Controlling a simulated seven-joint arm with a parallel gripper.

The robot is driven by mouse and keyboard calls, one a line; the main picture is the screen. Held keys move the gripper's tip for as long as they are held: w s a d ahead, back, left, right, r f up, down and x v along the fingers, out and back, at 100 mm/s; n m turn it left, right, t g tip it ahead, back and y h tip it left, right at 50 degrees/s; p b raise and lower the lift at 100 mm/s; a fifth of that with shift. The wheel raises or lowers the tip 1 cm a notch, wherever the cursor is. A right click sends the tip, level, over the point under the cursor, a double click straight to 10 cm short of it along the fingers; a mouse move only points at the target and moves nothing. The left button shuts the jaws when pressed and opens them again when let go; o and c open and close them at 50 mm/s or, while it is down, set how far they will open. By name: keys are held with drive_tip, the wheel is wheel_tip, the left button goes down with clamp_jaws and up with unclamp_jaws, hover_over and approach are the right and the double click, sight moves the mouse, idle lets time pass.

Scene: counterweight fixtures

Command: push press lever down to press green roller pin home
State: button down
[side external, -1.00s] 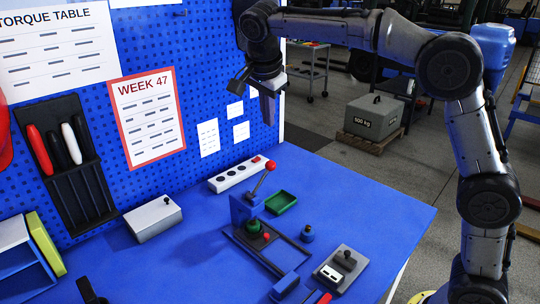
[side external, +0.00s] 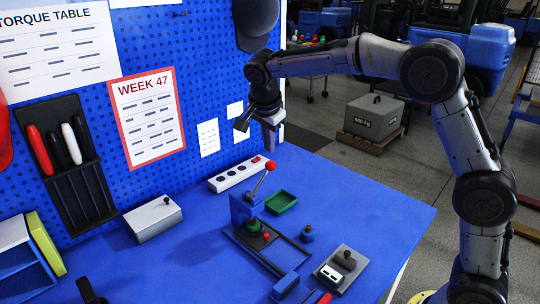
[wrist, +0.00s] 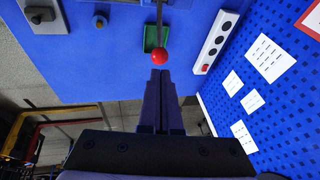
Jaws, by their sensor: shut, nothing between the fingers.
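The press lever (side external: 262,182) slants up from the blue press (side external: 242,208), with a red ball knob (side external: 270,165) at its raised end. The green roller pin (side external: 253,225) shows low in the press, partly hidden. My gripper (side external: 271,147) is shut and empty, pointing down just above the knob in the side view. In the wrist view, the red knob (wrist: 159,57) lies straight ahead of the shut fingertips (wrist: 160,73). I see no clear contact between them.
A green tray (side external: 281,202) sits right of the press, and a white socket strip (side external: 232,178) behind it. A dark blue knobbed piece (side external: 307,234) and a grey fixture (side external: 342,268) stand to the front right. The pegboard (side external: 215,85) rises behind. The right tabletop is clear.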

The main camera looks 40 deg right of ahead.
sight(273, 162)
drive_tip(key=shift+x, duration=2.55)
drive_tip(key=shift+d+f+y, duration=0.3)
drive_tip(key=shift+d+y, duration=0.3)
drive_tip(key=shift+d, duration=0.05)
drive_tip(key=d+f+m+y, duration=0.1)
drive_tip(key=d+f+y, duration=0.3)
drive_tip(key=f+y, duration=0.3)
drive_tip(key=shift+d+f, duration=0.3)
drive_tip(key=shift+f, duration=0.2)
drive_tip(key=shift+s+f, duration=0.1)
drive_tip(key=shift+f, duration=0.1)
drive_tip(key=v, duration=1.5)
drive_tip(key=shift+d+f, duration=0.15)
drive_tip(key=shift+d, duration=0.15)
